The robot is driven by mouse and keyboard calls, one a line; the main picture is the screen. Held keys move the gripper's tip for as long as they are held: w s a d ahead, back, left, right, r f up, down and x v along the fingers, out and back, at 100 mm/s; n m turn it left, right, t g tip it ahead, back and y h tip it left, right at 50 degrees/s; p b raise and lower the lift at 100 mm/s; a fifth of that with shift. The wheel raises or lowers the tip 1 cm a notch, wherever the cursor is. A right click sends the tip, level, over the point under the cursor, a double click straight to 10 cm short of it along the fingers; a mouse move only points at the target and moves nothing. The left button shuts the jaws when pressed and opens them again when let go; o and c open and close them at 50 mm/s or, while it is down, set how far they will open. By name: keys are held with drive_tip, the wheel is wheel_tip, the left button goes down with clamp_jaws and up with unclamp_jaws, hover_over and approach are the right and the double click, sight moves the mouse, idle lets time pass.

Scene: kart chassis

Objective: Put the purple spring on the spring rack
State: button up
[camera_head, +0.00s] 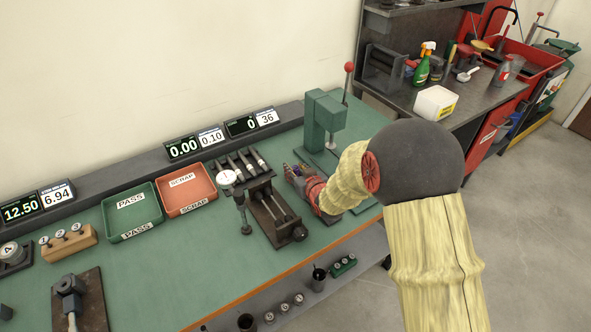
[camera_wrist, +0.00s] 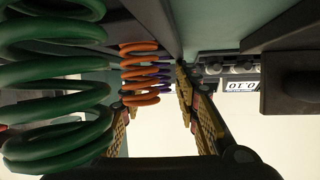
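The purple spring (camera_wrist: 164,76) shows in the wrist view, partly hidden behind an orange spring (camera_wrist: 139,73). A large green spring (camera_wrist: 55,75) fills the left side of that view, closest to the camera. My gripper (camera_wrist: 155,90) has its two padded fingers apart, with a bright gap between them. The purple and orange springs appear beyond the gap, and I see no finger closed on either. In the head view my gripper (camera_head: 308,184) is low over the bench beside the green press, its fingertips mostly hidden. I cannot clearly identify the spring rack.
The green press (camera_head: 322,120) stands just behind my gripper. A dial gauge stand (camera_head: 241,205) and a dark fixture (camera_head: 272,214) are to its left. The green PASS tray (camera_head: 132,212) and red SCRAP tray (camera_head: 186,189) lie farther left. The bench's front edge is close.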

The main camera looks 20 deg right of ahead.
drive_tip(key=shift+o, duration=0.4)
drive_tip(key=shift+r, duration=0.1)
drive_tip(key=shift+s+r+p, duration=0.25)
drive_tip(key=shift+s+p, duration=0.05)
drive_tip(key=p+v, duration=0.3)
drive_tip(key=v, duration=0.8)
drive_tip(key=s+d+r+g+h, duration=0.2)
drive_tip(key=s+r+g, duration=0.1)
drive_tip(key=s+r, duration=0.65)
drive_tip(key=s+a+r+g, duration=0.1)
drive_tip(key=s+r, duration=0.3)
drive_tip(key=s, duration=0.6)
drive_tip(key=s+a+r+m+g, duration=0.1)
drive_tip(key=s+a+r+g, duration=0.1)
drive_tip(key=s, duration=0.8)
drive_tip(key=shift+s+r+g, duration=0.35)
drive_tip(key=shift+r+g, duration=0.55)
drive_tip(key=shift+r, duration=0.1)
drive_tip(key=shift+a, duration=0.1)
